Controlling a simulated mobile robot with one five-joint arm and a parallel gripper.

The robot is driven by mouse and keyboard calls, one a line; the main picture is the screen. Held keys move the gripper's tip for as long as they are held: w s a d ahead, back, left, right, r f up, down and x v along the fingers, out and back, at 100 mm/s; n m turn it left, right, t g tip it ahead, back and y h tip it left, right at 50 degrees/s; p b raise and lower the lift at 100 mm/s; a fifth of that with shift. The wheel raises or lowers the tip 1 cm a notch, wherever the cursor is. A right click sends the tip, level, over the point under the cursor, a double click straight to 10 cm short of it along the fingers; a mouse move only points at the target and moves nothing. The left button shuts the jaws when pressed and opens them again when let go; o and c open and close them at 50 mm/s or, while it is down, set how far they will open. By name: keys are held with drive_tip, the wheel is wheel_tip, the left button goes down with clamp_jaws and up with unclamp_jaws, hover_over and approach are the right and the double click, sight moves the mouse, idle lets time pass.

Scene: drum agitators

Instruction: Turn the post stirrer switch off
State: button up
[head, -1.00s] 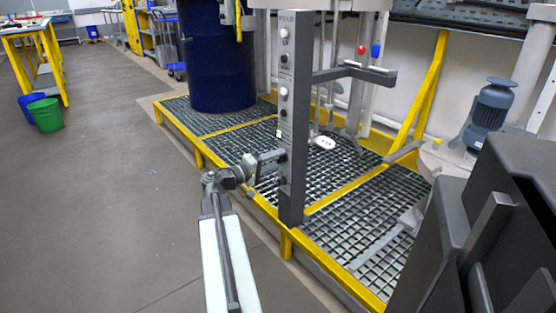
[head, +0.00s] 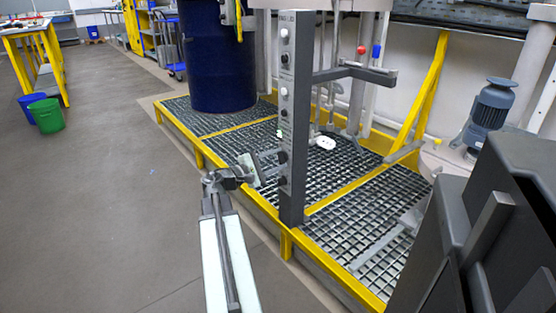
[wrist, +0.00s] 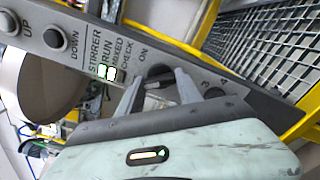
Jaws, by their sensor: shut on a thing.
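The grey post (head: 293,120) stands upright at the front edge of the grating platform and carries a column of buttons and knobs. In the wrist view its panel (wrist: 62,22) runs diagonally, with UP, DOWN and STIRRER RUN labels. The dark stirrer switch knob (wrist: 160,76) is beside the ON label, partly hidden between the fingers. My gripper (wrist: 158,88) is shut on this knob, one finger on each side. In the head view my gripper (head: 272,158) reaches the lower part of the post from the left. Small green and white lights (wrist: 107,73) show beside the labels.
A dark blue drum (head: 217,65) stands behind on the grating (head: 350,220), which has a yellow frame. A grey bracket (head: 355,73) juts right from the post. Blue and green bins (head: 46,115) stand far left. The floor at left is clear.

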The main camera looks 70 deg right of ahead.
drive_tip(key=shift+a+f+n, duration=0.1)
drive_tip(key=shift+f+n, duration=0.05)
drive_tip(key=shift+n, duration=0.45)
drive_tip(key=o, duration=1.4)
drive_tip(key=v, duration=0.7)
drive_tip(key=shift+w+a, duration=0.25)
drive_tip(key=shift+a, duration=0.05)
